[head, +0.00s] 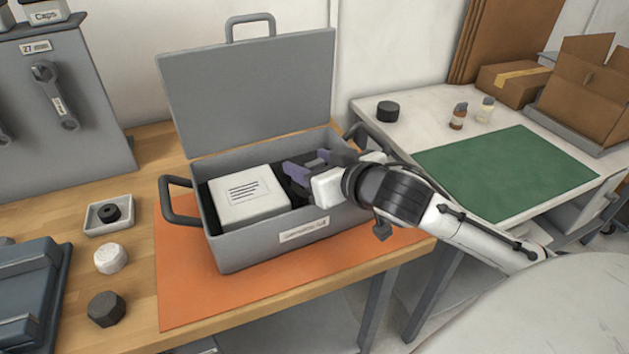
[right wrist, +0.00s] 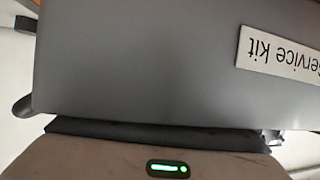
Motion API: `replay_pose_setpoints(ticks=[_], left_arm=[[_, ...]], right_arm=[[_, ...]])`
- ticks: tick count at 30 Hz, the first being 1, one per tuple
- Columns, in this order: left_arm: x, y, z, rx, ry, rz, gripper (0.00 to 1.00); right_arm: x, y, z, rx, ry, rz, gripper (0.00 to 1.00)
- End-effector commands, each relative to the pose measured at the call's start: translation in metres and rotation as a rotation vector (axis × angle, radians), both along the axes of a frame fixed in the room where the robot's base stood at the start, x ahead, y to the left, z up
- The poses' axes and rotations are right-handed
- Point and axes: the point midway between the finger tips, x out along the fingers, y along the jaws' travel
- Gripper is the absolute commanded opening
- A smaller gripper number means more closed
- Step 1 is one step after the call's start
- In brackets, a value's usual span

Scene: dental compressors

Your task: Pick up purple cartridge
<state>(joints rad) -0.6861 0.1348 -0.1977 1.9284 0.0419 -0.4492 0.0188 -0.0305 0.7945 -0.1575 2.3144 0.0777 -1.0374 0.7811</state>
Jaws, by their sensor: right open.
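My right gripper (head: 303,167) reaches from the right over the wall of the open grey case (head: 250,251), at the right part of its inside. Its jaws are open, with two purplish finger-like pieces at its end. I cannot make out a separate purple cartridge; any cartridge there is hidden by the gripper or the case wall. In the right wrist view, the case's grey wall (right wrist: 140,60) fills most of the picture, with an upside-down "Service kit" label (right wrist: 283,51). The fingertips do not show there. My left gripper is not in view.
A white box (head: 243,198) fills the case's left part. The raised lid (head: 250,90) stands behind, and handles stick out at both sides. An orange mat (head: 185,290) lies under the case. A small tray (head: 97,229) is left. The green mat (head: 510,170) on the right table is clear.

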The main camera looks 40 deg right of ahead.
Motion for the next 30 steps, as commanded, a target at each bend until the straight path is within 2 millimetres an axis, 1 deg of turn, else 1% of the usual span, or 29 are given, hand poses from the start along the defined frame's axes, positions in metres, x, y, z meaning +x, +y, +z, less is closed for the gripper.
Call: replay_pose_setpoints(ticks=[1, 3, 6, 14, 21, 22, 30], left_arm=[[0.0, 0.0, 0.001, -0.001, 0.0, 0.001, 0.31], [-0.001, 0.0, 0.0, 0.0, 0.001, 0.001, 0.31], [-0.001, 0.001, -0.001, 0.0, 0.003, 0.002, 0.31], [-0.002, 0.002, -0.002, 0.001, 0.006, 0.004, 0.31], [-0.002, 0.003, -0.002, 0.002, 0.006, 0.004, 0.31], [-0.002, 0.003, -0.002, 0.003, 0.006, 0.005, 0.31], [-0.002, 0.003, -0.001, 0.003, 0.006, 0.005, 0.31]], right_arm=[[0.009, 0.0, -0.001, 0.0, -0.002, -0.001, 0.52], [0.017, -0.001, -0.005, 0.0, -0.002, -0.002, 0.52], [0.025, -0.001, -0.009, 0.0, -0.002, 0.0, 0.52], [0.027, -0.001, -0.01, 0.0, -0.002, 0.0, 0.52], [0.026, -0.001, -0.01, 0.0, -0.001, 0.0, 0.11], [0.026, -0.001, -0.01, 0.0, -0.001, 0.0, 0.07], [0.026, -0.001, -0.009, 0.0, -0.002, 0.0, 0.07]])
